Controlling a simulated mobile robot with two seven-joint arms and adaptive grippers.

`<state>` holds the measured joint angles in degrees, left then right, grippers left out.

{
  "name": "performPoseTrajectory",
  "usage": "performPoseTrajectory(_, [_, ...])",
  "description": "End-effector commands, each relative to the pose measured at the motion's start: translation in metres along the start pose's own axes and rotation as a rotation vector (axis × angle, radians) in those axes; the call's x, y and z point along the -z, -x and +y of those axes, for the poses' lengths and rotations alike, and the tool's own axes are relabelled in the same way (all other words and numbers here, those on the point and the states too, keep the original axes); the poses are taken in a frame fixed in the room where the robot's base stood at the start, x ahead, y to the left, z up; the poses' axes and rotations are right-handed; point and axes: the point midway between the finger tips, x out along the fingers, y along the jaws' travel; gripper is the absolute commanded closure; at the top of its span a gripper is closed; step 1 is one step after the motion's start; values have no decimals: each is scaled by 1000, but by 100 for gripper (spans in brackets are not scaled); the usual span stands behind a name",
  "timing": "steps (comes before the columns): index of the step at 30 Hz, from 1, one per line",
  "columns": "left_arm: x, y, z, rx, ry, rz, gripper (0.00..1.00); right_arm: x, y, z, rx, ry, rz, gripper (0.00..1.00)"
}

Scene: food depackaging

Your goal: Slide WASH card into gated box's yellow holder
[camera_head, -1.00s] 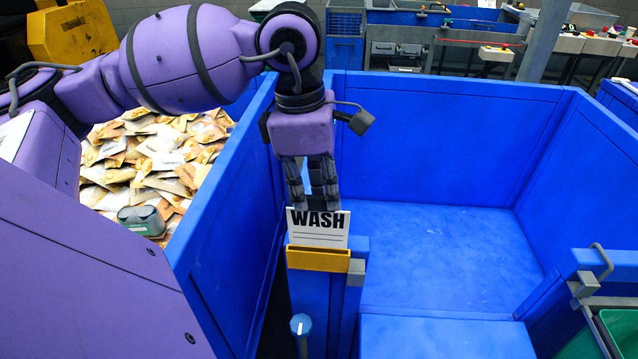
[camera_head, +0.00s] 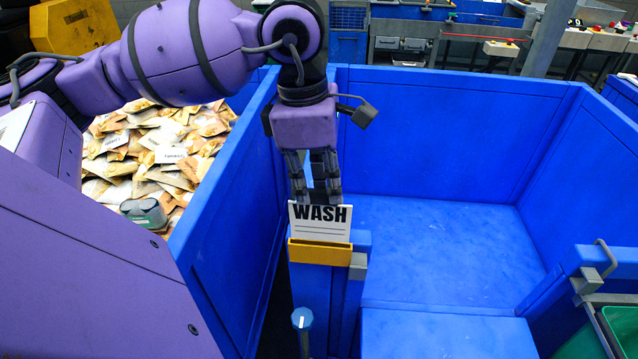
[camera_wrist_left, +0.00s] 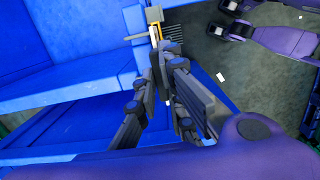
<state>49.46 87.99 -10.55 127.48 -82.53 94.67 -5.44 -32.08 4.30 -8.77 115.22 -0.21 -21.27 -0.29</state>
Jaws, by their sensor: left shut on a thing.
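The white WASH card (camera_head: 320,222) stands upright at the top of the yellow holder (camera_head: 319,253), with its lower edge at or behind the holder's front. The holder is fixed on the blue post of the gated box (camera_head: 440,245). My left gripper (camera_head: 318,198) points down from above and is shut on the card's top edge. In the left wrist view the gripper's fingers (camera_wrist_left: 165,80) reach toward the holder, and they hide most of the card. How deep the card sits in the holder cannot be told.
A blue-walled bin full of food packets (camera_head: 150,155) stands to the left. A blue-topped knob (camera_head: 302,318) rises in front of the post. A grey latch block (camera_head: 358,266) sits beside the holder. The gated box's floor is empty.

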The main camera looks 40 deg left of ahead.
Motion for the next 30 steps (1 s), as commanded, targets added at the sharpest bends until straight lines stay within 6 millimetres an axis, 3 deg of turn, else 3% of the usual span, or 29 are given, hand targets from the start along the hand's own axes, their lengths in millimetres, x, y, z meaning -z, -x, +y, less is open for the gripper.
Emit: performPoseTrajectory(30, [0,0,0,0,0,0,100,-6,-2,0,1,0,-9,59])
